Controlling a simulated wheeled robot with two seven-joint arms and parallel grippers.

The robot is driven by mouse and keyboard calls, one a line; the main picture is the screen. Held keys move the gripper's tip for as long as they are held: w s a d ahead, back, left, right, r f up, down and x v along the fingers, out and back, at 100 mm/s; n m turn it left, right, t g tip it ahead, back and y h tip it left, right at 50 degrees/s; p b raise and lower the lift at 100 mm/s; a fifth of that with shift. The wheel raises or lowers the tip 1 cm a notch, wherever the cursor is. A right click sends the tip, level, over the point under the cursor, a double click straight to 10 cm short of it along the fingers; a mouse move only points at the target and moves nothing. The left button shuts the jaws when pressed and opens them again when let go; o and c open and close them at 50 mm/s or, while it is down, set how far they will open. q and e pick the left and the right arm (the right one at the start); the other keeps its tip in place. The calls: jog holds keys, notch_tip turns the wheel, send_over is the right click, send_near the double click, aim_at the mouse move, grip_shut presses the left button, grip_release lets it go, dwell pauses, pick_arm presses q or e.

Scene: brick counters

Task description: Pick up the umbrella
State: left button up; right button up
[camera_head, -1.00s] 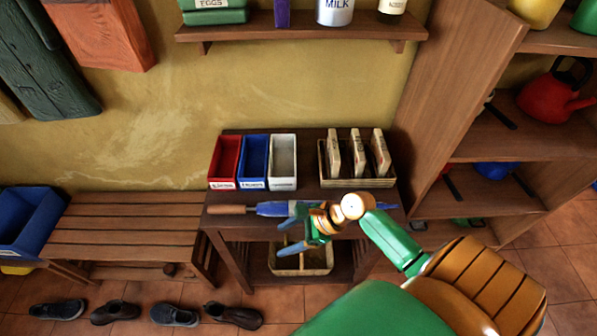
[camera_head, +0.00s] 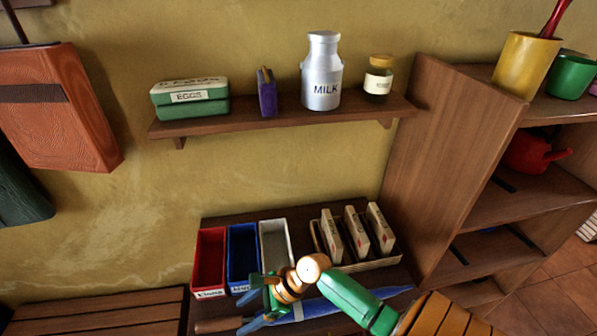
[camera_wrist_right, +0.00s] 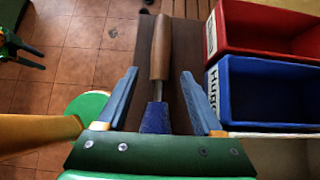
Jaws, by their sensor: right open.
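The umbrella (camera_head: 345,303) lies along the front of the brown side table. Its canopy is folded and blue, and its wooden handle (camera_head: 216,325) points left. My right gripper (camera_head: 246,311) is open and empty, at the handle end of the canopy. In the right wrist view, the wooden handle (camera_wrist_right: 161,48) and the blue canopy end (camera_wrist_right: 157,118) lie in line between the two blue fingers of this gripper (camera_wrist_right: 162,85). I cannot tell whether the fingers are down around the umbrella or above it.
Red (camera_head: 209,260), blue (camera_head: 243,258) and white (camera_head: 276,247) bins stand behind the umbrella, close to the gripper. A rack (camera_head: 375,262) of boxes is to their right. A wall shelf (camera_head: 280,118) is above, a slatted bench (camera_head: 95,312) left, a tall shelf unit (camera_head: 440,150) right.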

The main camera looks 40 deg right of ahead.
aim_at(237, 319)
jog(key=x, duration=0.2)
jog(key=shift+a+f, duration=0.25)
jog(key=shift+a, duration=0.1)
jog(key=shift+w+a+f, duration=0.15)
jog(key=shift+f, duration=0.05)
jog(key=shift+w+f, duration=0.1)
jog(key=shift+w, duration=0.1)
jog(key=shift+s, duration=0.1)
grip_shut()
